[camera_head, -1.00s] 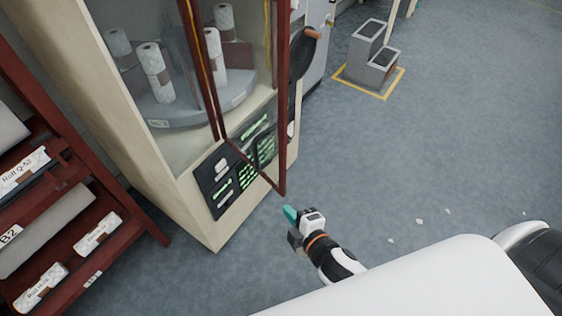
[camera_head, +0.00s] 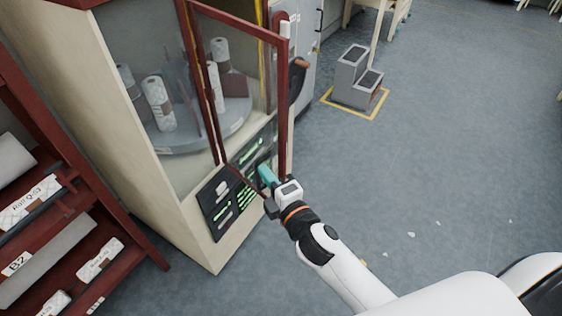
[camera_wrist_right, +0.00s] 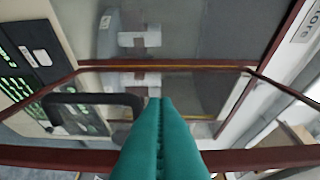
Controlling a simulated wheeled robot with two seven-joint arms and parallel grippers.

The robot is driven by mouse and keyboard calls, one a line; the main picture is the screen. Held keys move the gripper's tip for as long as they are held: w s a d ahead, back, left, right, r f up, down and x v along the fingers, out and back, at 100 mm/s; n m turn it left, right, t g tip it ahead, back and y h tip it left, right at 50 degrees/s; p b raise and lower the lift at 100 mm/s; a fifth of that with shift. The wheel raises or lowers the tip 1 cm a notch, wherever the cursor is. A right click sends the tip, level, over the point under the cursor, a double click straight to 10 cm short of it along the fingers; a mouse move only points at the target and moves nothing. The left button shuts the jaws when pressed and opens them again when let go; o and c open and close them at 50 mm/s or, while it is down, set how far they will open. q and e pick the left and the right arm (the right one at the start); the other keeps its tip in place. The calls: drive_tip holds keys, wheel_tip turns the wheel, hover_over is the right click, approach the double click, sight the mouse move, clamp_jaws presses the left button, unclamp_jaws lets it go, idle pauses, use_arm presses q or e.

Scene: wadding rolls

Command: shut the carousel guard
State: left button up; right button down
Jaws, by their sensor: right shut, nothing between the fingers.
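The carousel guard (camera_head: 283,112) is a clear panel in a dark red frame on the front of the cream cabinet (camera_head: 130,190). It stands swung out, at an angle to the cabinet. Behind the clear panes, the round grey carousel (camera_head: 185,140) holds several white rolls. My right gripper (camera_head: 266,175) has teal fingers, shut and empty, near the guard's lower free corner. I cannot tell whether it touches. In the right wrist view, the shut fingers (camera_wrist_right: 160,105) point at the guard, with its red frame (camera_wrist_right: 255,158) crossing behind them and a black handle (camera_wrist_right: 95,98) to their left. My left gripper is out of view.
A control panel (camera_head: 215,205) with green markings is low on the cabinet. A red rack (camera_head: 130,240) with rolls stands at left. Grey steps (camera_head: 355,80) stand inside a yellow floor outline. The blue-grey floor at right is mostly clear.

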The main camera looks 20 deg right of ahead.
sight(282, 167)
drive_tip(key=d, duration=0.2)
drive_tip(key=w+d, duration=0.1)
drive_tip(key=shift+w+d+p, duration=0.1)
drive_tip(key=shift+d+p, duration=0.25)
drive_tip(key=shift+p, duration=0.05)
drive_tip(key=shift+f, duration=0.1)
drive_tip(key=shift+d, duration=0.1)
